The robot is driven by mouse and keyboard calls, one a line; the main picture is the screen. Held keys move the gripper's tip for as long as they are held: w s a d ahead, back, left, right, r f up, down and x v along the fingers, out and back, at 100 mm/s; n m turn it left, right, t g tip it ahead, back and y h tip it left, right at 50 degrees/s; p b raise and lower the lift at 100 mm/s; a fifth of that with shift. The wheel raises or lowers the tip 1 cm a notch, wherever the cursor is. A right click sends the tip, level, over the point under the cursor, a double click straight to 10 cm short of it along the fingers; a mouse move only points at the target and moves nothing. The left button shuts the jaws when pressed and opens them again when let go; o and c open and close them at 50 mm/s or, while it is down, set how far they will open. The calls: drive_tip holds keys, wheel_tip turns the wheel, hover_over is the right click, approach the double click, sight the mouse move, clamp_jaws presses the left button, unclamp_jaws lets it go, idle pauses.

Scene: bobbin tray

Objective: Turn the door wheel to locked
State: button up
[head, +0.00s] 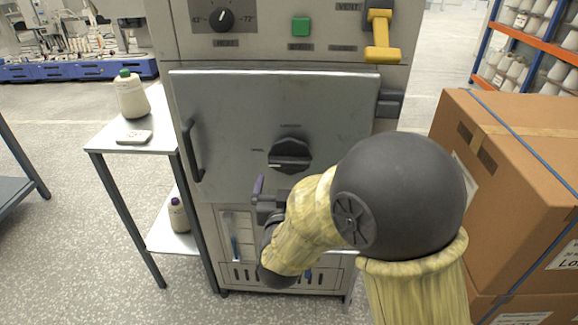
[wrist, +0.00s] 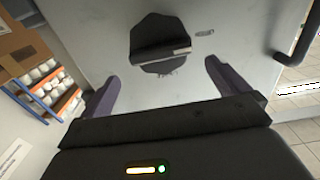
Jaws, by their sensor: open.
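The door wheel (head: 290,155) is a dark round knob with a raised grip bar on the grey cabinet door (head: 225,110). Its bar lies roughly level, with one end toward the small label on its left; another small label sits above it. In the wrist view, the wheel (wrist: 158,30) appears ahead, and a pale mark shows at the bar end nearest a label. My gripper (wrist: 162,74) is open and empty, its purple fingers spread short of the wheel. In the head view, my gripper (head: 259,186) is below and left of the wheel, partly hidden by my arm.
A door handle (head: 192,150) is at the door's left. A yellow lever (head: 381,35), green button (head: 301,27) and dial (head: 222,19) sit above. A side table (head: 108,141) with a bottle (head: 130,94) stands left; stacked cartons (head: 520,190) stand right.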

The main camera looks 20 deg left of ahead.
sight(289, 165)
drive_tip(key=x, duration=0.7)
drive_tip(key=c, duration=0.6)
